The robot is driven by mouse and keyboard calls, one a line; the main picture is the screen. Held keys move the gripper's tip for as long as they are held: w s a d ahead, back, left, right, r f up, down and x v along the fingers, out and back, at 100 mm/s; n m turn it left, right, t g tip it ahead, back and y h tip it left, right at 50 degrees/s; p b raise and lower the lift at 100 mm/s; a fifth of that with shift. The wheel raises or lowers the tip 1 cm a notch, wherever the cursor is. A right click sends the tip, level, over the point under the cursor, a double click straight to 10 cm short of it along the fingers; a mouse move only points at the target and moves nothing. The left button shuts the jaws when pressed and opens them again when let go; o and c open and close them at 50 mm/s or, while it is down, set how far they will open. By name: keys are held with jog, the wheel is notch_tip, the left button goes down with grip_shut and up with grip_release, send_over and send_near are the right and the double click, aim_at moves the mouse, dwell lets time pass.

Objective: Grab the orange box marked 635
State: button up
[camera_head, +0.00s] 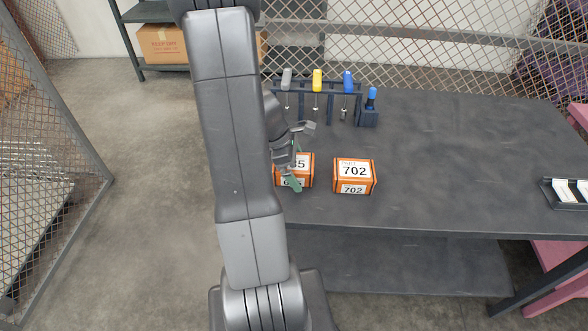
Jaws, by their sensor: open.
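An orange box (308,173) with a white label sits on the dark table (440,150), just right of my arm. Only a "5" and part of another digit show on its top label; my gripper and arm hide its left part. A second orange box (354,177), marked 702 on top and front, stands to its right with a small gap between them. My gripper (300,158) is open, with one green-tipped finger in front of the partly hidden box. I cannot tell whether the fingers touch it.
A rack (318,92) with several screwdrivers stands behind the boxes, with a blue-handled tool in a holder (369,116) at its right. A black tray (564,193) lies at the table's right edge. The table between is clear. Mesh fencing (45,130) stands left.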

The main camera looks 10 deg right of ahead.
jog(key=shift+f, duration=0.25)
dwell(0.4)
jog(key=c, duration=1.4)
jog(key=shift+r, duration=0.15)
